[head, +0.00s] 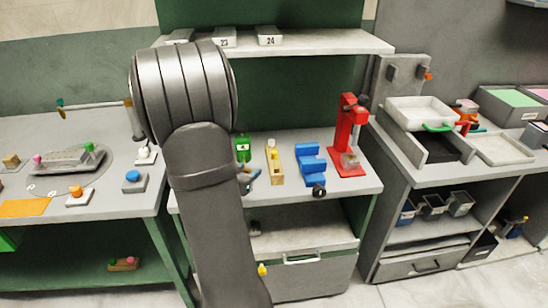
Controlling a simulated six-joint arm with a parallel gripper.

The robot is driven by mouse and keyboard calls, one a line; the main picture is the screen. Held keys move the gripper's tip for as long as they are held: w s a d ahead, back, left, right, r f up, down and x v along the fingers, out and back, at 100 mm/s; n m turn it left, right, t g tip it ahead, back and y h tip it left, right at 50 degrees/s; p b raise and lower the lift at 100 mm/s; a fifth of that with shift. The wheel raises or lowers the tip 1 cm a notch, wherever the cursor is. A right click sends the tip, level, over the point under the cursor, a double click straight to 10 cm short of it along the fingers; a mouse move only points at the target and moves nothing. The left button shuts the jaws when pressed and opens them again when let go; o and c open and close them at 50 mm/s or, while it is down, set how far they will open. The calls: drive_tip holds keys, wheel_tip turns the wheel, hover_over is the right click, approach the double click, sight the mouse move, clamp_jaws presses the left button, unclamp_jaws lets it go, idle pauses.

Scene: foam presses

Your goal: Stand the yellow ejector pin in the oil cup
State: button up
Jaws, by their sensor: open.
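I cannot pick out the yellow ejector pin for certain. A small yellow piece (262,270) shows low down beside my arm, in front of the drawer unit; it is too small to tell what it is. A yellow block-like fixture (274,164) stands on the middle bench. I cannot identify the oil cup; a small black round piece (319,191) sits at the bench's front edge, and a small dark object (255,228) lies on the shelf below. My arm fills the centre left, and my gripper does not show.
The middle bench (355,188) also bears a green item (242,148), a blue stepped block (311,163) and a red press (348,135). A left bench carries a round plate (68,170). Trays and bins (420,110) stand at right. My arm hides the middle bench's left part.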

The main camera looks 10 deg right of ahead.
sight(272, 154)
drive_tip(key=x, duration=1.6)
drive_tip(key=shift+w+d+f, duration=0.15)
drive_tip(key=shift+w+d, duration=0.1)
clamp_jaws()
drive_tip(key=shift+r, duration=0.6)
drive_tip(key=r, duration=0.3)
drive_tip(key=shift+s+d+r, duration=0.15)
drive_tip(key=shift+d+r, duration=0.05)
drive_tip(key=s+d+r, duration=0.6)
drive_tip(key=s+d, duration=0.1)
drive_tip(key=d, duration=0.1)
drive_tip(key=a, duration=1.9)
drive_tip(key=shift+a, duration=0.25)
